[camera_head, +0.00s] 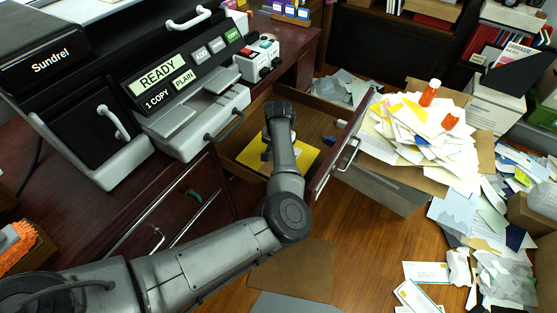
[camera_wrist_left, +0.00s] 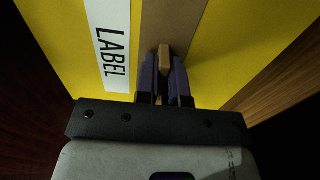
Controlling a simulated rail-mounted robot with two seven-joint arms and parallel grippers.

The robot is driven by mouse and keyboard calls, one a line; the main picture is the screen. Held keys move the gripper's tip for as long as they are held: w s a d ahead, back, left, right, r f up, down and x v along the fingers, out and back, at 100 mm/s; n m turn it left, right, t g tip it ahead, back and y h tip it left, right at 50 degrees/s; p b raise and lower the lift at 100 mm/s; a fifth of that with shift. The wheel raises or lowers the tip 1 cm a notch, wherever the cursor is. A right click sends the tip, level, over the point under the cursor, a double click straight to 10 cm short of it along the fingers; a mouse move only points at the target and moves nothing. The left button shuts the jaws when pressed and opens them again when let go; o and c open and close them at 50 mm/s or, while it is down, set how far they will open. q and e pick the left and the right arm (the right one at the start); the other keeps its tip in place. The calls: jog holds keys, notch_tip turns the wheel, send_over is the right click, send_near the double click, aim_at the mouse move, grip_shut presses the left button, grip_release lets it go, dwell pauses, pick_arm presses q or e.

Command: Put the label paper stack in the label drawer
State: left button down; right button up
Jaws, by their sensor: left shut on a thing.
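The yellow label paper stack (camera_head: 250,158) lies inside the open drawer (camera_head: 322,118); whether it rests on the drawer floor cannot be told. My left arm reaches over the drawer from the front, and its gripper (camera_head: 266,152) is down at the stack, partly hidden by my wrist. In the left wrist view the stack (camera_wrist_left: 55,40) shows a white LABEL strip and a brown band across its yellow top. The left gripper's fingers (camera_wrist_left: 165,70) are shut on the stack at this band. My right gripper is not in view.
The drawer's front panel (camera_head: 340,150) stands pulled out to the right. A heaped box of papers (camera_head: 415,135) with orange bottles stands just beyond it. The printer (camera_head: 180,105) sits on the desk at left. Loose papers cover the floor at right.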

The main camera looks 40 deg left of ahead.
pick_arm(q)
notch_tip(320, 180, down, 4)
jog(key=shift+f+b, duration=0.15)
jog(key=shift+b, duration=0.85)
jog(key=shift+f, duration=0.3)
jog(key=shift+w+f, duration=0.1)
jog(key=shift+f, duration=0.1)
jog(key=c, duration=1.2)
grip_release()
jog(key=shift+r, duration=0.15)
